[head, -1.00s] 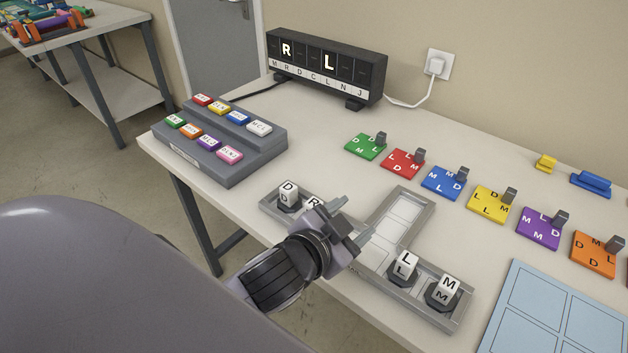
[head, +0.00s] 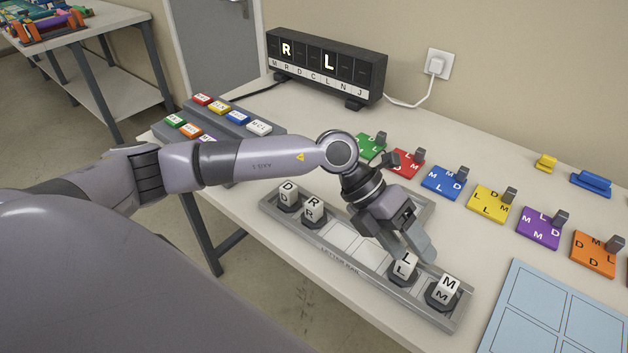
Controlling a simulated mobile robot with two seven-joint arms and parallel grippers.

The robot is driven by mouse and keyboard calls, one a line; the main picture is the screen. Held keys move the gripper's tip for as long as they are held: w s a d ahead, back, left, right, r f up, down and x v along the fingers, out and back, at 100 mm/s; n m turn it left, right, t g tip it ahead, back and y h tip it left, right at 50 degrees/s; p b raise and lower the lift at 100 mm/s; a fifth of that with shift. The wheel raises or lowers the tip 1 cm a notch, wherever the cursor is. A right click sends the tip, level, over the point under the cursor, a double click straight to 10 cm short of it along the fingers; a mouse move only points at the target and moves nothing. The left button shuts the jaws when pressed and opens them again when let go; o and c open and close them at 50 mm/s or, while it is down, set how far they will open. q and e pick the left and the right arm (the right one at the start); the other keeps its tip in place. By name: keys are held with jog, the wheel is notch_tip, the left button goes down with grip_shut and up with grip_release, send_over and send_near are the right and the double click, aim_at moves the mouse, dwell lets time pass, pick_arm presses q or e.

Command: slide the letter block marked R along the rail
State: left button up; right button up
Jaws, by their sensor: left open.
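The white block marked R (head: 313,210) stands upright on a dark base in the grey rail (head: 335,252), just right of the block marked D (head: 288,195) at the rail's left end. The block marked L (head: 404,266) and the block marked M (head: 443,292) stand toward its right end. Empty pale cells lie between R and L. My left gripper (head: 417,250) is open, pointing down just behind and above the L block, well right of R. Whether it touches L cannot be told. My arm hides most of the rail's side branch. My right gripper is not in view.
A black display (head: 325,68) shows lit R and L. A grey button panel (head: 185,150), partly behind my arm, stands at left. Several coloured letter tiles, such as the blue one (head: 442,183), line the back. A light blue grid mat (head: 550,310) lies at front right.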

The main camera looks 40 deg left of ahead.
aim_at(314, 202)
pick_arm(q)
jog(key=w+a+y, duration=0.1)
jog(key=a, duration=0.2)
jog(key=w+a+f+y, duration=0.1)
jog(key=a+y, duration=0.1)
jog(key=a, duration=0.1)
jog(key=a+y, duration=0.2)
jog(key=a, duration=0.2)
jog(key=shift+w+f, duration=0.35)
jog(key=shift+w, duration=0.05)
jog(key=a+y, duration=0.1)
jog(key=a, duration=0.2)
jog(key=a+r+n+y, duration=0.1)
jog(key=a+y, duration=0.1)
jog(key=a, duration=0.2)
jog(key=w+a+y, duration=0.1)
jog(key=a, duration=0.3)
jog(key=shift+w+r+n, duration=0.1)
jog(key=shift+r+n, duration=0.1)
jog(key=shift+n, duration=0.2)
jog(key=shift+d, duration=0.1)
jog(key=shift+f+p, duration=0.4)
jog(key=shift+f, duration=3.2)
grip_shut()
